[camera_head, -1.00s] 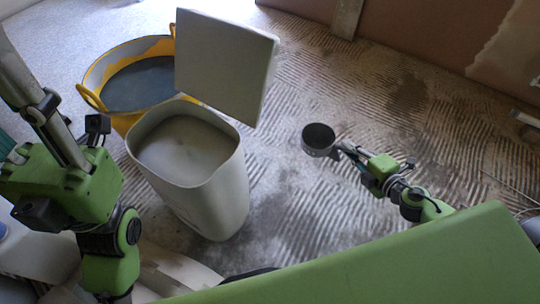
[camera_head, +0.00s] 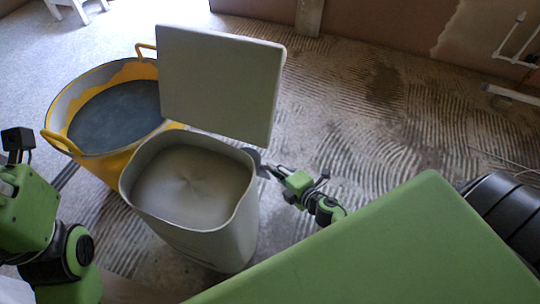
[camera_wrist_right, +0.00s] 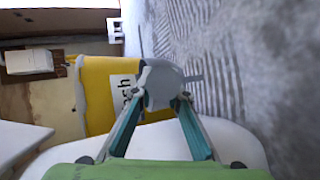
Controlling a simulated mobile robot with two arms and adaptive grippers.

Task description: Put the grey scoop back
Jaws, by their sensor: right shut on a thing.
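The grey scoop (camera_head: 254,158) is at the right rim of the pale bin (camera_head: 240,236), partly hidden behind it in the head view. My right gripper (camera_head: 268,170) is shut on the scoop's handle. In the right wrist view the scoop (camera_wrist_right: 163,84) sits at the fingertips of the gripper (camera_wrist_right: 160,102), in front of the yellow tub (camera_wrist_right: 98,92). I cannot tell whether the scoop touches the bin. The bin holds pale powder (camera_head: 190,185), and its lid (camera_head: 218,85) stands raised at the back. Part of my left arm shows at the left edge; its gripper is out of view.
The yellow tub (camera_head: 112,160) with dark grey contents stands behind and left of the bin. White pipes (camera_head: 510,40) are on the wall at the far right. The ridged floor (camera_head: 370,130) right of the bin is largely clear.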

